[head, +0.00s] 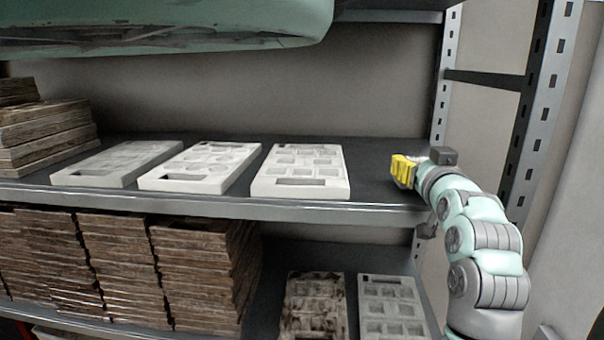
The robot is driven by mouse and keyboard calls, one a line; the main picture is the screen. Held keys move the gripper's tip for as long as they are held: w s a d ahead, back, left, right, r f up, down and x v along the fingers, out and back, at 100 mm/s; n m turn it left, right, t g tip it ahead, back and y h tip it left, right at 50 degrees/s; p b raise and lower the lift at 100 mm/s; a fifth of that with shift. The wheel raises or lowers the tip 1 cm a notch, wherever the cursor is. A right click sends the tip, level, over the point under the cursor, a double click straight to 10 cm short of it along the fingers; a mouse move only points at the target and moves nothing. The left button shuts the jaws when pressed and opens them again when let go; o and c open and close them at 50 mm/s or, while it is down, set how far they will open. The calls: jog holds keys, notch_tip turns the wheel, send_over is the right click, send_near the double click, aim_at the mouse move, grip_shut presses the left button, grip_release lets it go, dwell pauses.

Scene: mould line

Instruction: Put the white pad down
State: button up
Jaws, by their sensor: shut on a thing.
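My gripper (403,170) with yellow fingers is at the right end of the middle shelf (375,188), over the dark surface to the right of the moulds. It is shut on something. The held thing is mostly hidden by the yellow fingers, and only a little white shows around them. I take this to be the white pad, but its shape and lower edge cannot be made out. I cannot tell whether it touches the shelf.
A white mould (301,171), a second (201,167) and a greyer one (117,163) lie left of my gripper. Stacked brown boards (45,133) stand far left. Bare shelf lies between the right mould and my gripper. A perforated post (446,70) rises behind my gripper.

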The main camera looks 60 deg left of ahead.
jog(key=shift+f+b, duration=0.35)
jog(key=shift+b, duration=0.05)
jog(key=o, duration=1.3)
jog(key=shift+r+p, duration=0.2)
jog(key=shift+p, duration=0.25)
